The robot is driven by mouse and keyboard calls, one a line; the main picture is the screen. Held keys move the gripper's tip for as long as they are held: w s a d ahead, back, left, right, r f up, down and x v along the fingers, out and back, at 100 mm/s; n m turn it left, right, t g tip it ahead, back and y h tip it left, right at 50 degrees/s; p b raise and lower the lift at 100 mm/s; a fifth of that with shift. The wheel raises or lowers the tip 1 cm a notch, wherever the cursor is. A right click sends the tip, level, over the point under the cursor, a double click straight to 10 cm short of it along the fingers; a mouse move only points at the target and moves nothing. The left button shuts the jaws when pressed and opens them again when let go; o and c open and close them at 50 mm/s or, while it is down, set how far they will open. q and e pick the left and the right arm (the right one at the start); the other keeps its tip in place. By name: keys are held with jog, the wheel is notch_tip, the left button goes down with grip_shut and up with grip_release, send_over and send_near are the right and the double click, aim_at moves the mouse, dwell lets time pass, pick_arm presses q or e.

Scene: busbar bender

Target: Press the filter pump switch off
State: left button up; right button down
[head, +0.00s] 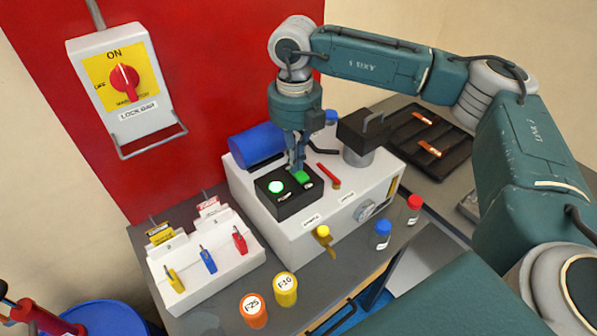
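A black switch box (287,205) sits on top of the white machine, at its left front. It carries a round, brightly lit green button (276,187) on the left and a green rocker switch (304,178) on the right. The small labels are too small to read, so I cannot tell which is the filter pump switch. My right gripper (298,171) points down with its fingers close together and empty. Its tips are right at the back edge of the green rocker; whether they touch it I cannot tell. My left gripper is not in view.
The white machine (290,238) has a blue cylinder (256,146), a red-handled piece (328,175) and a dark block (364,130) around the box. A padlock rack (205,270), jars and bottles stand in front. A lockout switch (124,82) hangs on the wall.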

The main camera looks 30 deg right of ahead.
jog(key=shift+f, duration=0.15)
jog(key=shift+r+p, duration=1.85)
jog(key=shift+r, duration=1.7)
jog(key=shift+f, duration=0.1)
